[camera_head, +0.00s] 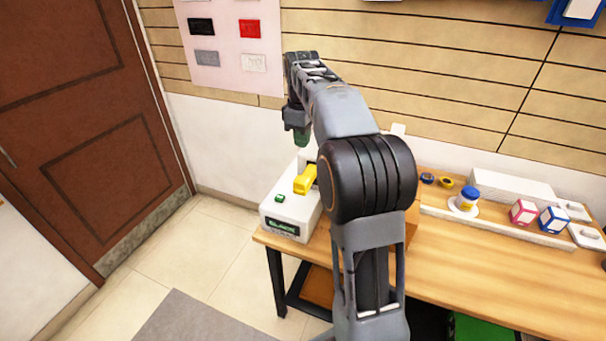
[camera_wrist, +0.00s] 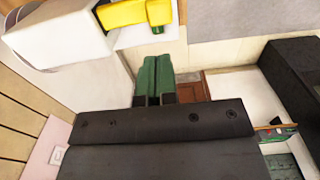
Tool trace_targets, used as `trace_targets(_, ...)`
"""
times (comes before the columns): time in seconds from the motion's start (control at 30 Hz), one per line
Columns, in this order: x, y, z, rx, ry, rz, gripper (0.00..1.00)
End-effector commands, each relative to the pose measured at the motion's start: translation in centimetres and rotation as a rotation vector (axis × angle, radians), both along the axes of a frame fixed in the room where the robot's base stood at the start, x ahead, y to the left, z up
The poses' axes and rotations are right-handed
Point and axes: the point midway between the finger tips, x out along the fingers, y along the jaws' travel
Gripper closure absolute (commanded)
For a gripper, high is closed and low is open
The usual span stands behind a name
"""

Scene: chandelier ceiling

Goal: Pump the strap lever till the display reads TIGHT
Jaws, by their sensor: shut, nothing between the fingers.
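A white strap device (camera_head: 287,212) stands on the left end of the wooden table. Its yellow lever (camera_head: 305,179) sits on top, with a small green piece (camera_head: 279,198) beside it. The dark display (camera_head: 283,227) on the front shows green letters that look like SLACK. My gripper (camera_head: 301,139) is above and behind the device, apart from the lever, with green fingers pointing down. In the wrist view the fingers (camera_wrist: 158,78) are shut together and empty. The yellow lever (camera_wrist: 133,12) and the white device (camera_wrist: 60,35) show at the top of that view.
On the table's right stand a blue-lidded jar (camera_head: 467,198), a pink box (camera_head: 523,212) and a blue box (camera_head: 552,219) in a shallow tray. Two small rolls (camera_head: 446,182) lie behind. A slatted wall is behind the table; a brown door (camera_head: 90,110) is left.

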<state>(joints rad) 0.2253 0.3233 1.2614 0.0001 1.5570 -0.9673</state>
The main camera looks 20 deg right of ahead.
Motion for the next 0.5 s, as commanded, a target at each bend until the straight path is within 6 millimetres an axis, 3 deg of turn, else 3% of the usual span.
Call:
trace_targets(0.2, -0.1, 0.1, -4.3, 0.001, 0.005, 0.001, 1.0)
trace_targets(0.5, -0.1, 0.1, -9.2, 0.001, 0.004, 0.001, 1.0)
